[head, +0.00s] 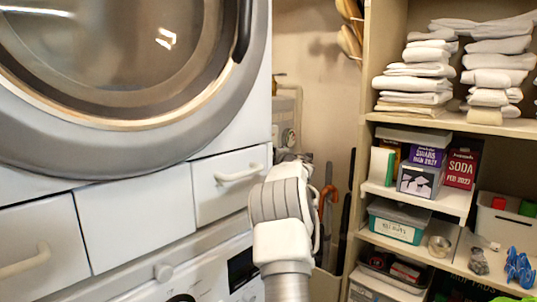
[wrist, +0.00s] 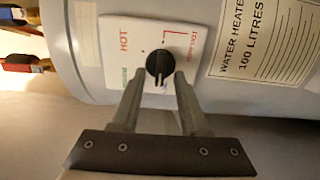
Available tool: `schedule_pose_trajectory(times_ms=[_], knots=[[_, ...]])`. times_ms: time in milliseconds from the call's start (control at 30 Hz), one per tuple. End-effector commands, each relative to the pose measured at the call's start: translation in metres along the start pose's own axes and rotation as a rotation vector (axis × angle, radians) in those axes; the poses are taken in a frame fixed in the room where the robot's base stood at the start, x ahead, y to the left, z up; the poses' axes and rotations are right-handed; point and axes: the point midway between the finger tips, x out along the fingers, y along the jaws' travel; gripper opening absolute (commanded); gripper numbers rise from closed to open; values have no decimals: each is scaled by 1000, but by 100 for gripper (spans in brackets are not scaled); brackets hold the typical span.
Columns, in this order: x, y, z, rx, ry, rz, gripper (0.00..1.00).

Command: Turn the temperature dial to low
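The temperature dial (wrist: 160,64) is a black round knob on a white panel (wrist: 116,40) of the grey water heater (wrist: 75,60) in the wrist view. Its pale pointer line runs roughly up and down in the picture. "HOT" is printed in red at the panel's left; red markings at the right and green ones at the lower left are too small to read surely. My gripper (wrist: 158,76) is open, its two fingertips just below the dial, one to each side. I cannot tell whether they touch it. In the head view my arm hides the gripper.
A white front-loading machine (head: 135,215) with drawers fills the left of the head view, close beside my arm. Shelves (head: 520,128) with folded towels (head: 415,70), boxes and bins stand at the right. Umbrellas (head: 327,195) stand behind my arm. A "100 LITRES" label (wrist: 265,45) is right of the panel.

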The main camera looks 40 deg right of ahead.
Motion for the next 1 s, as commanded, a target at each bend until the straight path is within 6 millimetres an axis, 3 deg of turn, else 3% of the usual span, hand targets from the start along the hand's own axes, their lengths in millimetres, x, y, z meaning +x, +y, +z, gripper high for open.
schedule_pose_trajectory(times_ms=[467, 1000], knots=[[-10, 0, 1, 2, -2, -1, 45], [-91, 1, 0, 3, -2, 1, 45]])
